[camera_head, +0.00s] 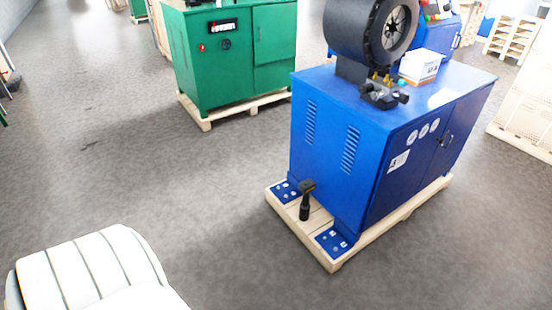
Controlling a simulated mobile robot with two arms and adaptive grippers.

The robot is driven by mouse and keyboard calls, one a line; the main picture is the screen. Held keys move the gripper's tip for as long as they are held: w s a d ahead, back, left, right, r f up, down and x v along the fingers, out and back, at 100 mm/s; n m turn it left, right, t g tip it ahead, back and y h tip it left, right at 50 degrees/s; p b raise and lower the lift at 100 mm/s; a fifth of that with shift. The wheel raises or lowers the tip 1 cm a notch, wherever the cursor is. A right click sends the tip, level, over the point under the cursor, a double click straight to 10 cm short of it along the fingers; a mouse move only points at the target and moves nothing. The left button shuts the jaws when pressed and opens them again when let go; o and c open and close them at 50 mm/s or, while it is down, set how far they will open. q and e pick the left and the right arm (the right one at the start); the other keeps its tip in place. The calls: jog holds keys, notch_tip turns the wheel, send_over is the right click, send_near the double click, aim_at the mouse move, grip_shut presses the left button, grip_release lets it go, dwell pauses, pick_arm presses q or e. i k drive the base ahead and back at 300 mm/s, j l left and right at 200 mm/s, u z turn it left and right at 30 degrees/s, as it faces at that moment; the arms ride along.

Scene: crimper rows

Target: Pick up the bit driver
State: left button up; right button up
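A black tool with a head on top of a narrower handle, which looks like the bit driver (305,202), stands upright on the wooden pallet (318,222) at the near left end of the blue crimper cabinet (340,160). It is between two blue foot plates and close to the cabinet's side. Neither of my grippers is in view.
The crimper's big black round head (365,35) and a white box (419,66) are on the blue cabinet. A green machine (225,60) stands on a pallet behind left. Stacked pale crates (528,95) are at right. Grey floor (150,180) is open at left.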

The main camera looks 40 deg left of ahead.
aim_at(307, 186)
jog(key=u, duration=1.1)
jog(key=i+j, duration=0.3)
jog(key=i, duration=0.1)
